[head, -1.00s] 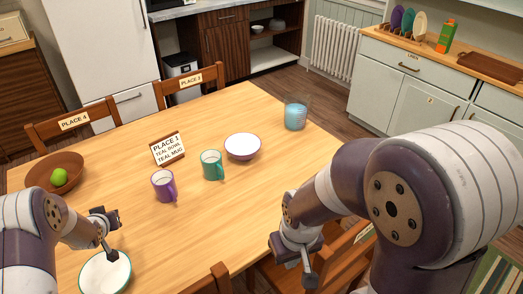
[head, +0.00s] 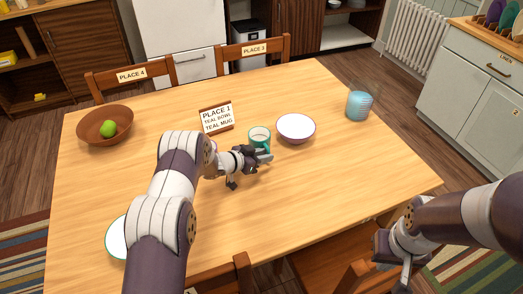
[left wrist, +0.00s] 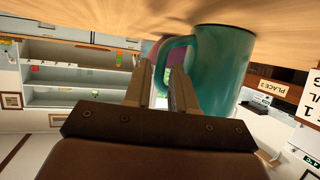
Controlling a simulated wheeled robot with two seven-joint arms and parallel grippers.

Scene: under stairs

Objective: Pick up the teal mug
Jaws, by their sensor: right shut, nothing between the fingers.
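The teal mug (head: 259,142) stands upright on the table, left of the white bowl. My left gripper (head: 264,157) is low over the table at the mug's near side. In the left wrist view, which is upside down, the mug (left wrist: 222,62) fills the upper middle. Its handle is just beyond the tips of my left gripper (left wrist: 161,75), whose fingers are apart with a gap between them. I cannot tell whether they touch the handle. My right gripper (head: 405,268) is shut and empty at the lower right, away from the mug.
A bowl with a purple rim (head: 296,127) stands right of the mug. The place card (head: 217,118) stands behind it. My left arm mostly hides the purple mug and partly covers the teal-rimmed bowl (head: 116,240). A blue glass (head: 358,106) and a wooden bowl (head: 92,128) stand farther off.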

